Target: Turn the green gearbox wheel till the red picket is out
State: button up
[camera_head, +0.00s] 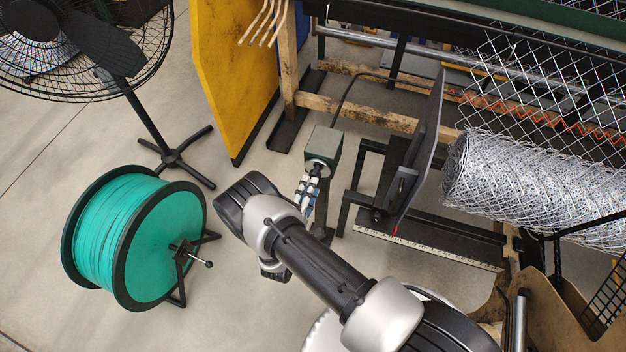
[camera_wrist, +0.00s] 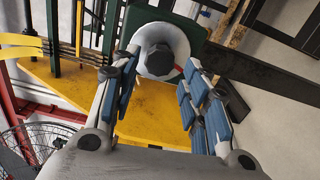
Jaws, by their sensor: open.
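The green gearbox (camera_head: 325,145) stands on a dark post in the middle of the head view; its green housing also shows in the wrist view (camera_wrist: 190,28). Its wheel is a pale round disc (camera_wrist: 172,32) with a dark hub and a small red mark at its lower right. My gripper (camera_head: 308,188) is open in front of the wheel. In the wrist view my gripper (camera_wrist: 160,72) has its blue-padded fingers on either side of the hub; I cannot tell whether they touch the wheel. An orange-red zigzag wire (camera_head: 520,109), seemingly the red picket, lies across the mesh at upper right.
A roll of chainlink (camera_head: 540,185) lies at the right. A dark panel (camera_head: 420,150) and a ruler strip (camera_head: 430,248) stand right of the gearbox. A teal wire spool (camera_head: 165,245), a fan (camera_head: 80,40) and a yellow panel (camera_head: 230,70) are to the left. Floor between is clear.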

jog(key=w+n+b, duration=0.1)
jog(key=n+b, duration=0.1)
jog(key=n, duration=0.8)
jog(key=w+d+n+b, duration=0.1)
jog(key=n+b, duration=0.1)
jog(key=n, duration=0.8)
jog(key=w+n+b, duration=0.1)
jog(key=n+b, duration=0.1)
jog(key=n, duration=0.9)
jog(key=shift+w+d, duration=0.2)
jog(key=shift+w, duration=0.15)
